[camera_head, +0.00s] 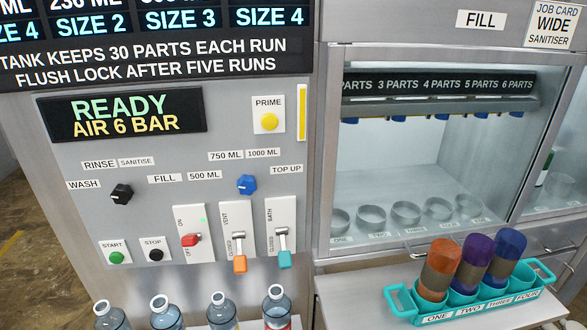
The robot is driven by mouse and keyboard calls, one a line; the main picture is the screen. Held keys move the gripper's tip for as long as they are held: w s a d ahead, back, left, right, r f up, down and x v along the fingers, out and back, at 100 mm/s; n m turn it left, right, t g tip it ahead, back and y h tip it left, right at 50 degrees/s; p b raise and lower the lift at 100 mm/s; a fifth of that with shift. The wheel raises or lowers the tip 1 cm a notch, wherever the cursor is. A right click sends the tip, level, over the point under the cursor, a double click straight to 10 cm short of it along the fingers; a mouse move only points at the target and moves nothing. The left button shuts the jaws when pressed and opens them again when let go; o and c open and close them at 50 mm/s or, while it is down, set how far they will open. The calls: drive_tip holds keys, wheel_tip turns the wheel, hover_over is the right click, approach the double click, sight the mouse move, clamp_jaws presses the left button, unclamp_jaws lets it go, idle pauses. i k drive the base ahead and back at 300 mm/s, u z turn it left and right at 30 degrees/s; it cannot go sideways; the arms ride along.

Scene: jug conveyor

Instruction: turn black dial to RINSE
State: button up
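The black dial (121,194) is on the left of the grey control panel (200,205). Around it are the labels WASH (84,184) at its left, RINSE (99,165) above left, SANITISE (136,161) above right and FILL (164,178) at its right. The dial is too small for me to tell surely which label its pointer faces. My gripper is not in view.
A blue dial (247,185) sits right of the black one. Below are START (117,257) and STOP (156,254) buttons and a red switch (190,240). Several bottles stand below; a teal rack (467,297) holds coloured jugs.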

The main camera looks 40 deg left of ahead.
sight(122, 193)
drive_tip(key=u, duration=2.2)
drive_tip(key=k, duration=0.45)
drive_tip(key=z, duration=0.65)
drive_tip(key=i, duration=0.65)
drive_tip(key=u, duration=2.85)
